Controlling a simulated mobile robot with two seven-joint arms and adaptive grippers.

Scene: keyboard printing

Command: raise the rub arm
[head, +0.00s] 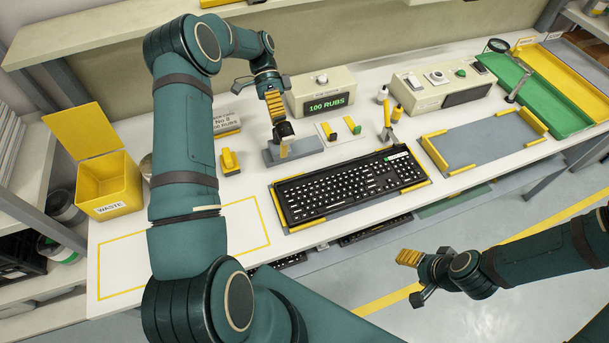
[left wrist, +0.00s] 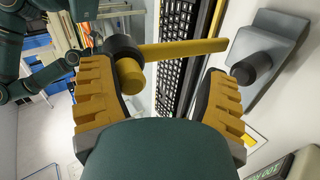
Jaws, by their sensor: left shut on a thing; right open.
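The rub arm is a yellow bar with a black hub; in the left wrist view its bar (left wrist: 190,48) runs across between my fingers. In the head view a small yellow part of it (head: 284,150) shows under my left gripper (head: 277,116), by the grey base (head: 312,147). The left gripper (left wrist: 160,82) is shut on the rub arm, with the hub beside one finger; the exact contact is unclear. A black post stands on the base in the wrist view. My right gripper (head: 407,277) is open and empty, in front of the table.
The black keyboard (head: 345,187) lies in a yellow-cornered holder in front of the base. A counter reading "100 RUBS" (head: 327,105) stands behind. A yellow waste box (head: 108,185) is at the left. A grey mat (head: 480,140) and green tray (head: 535,100) are at the right.

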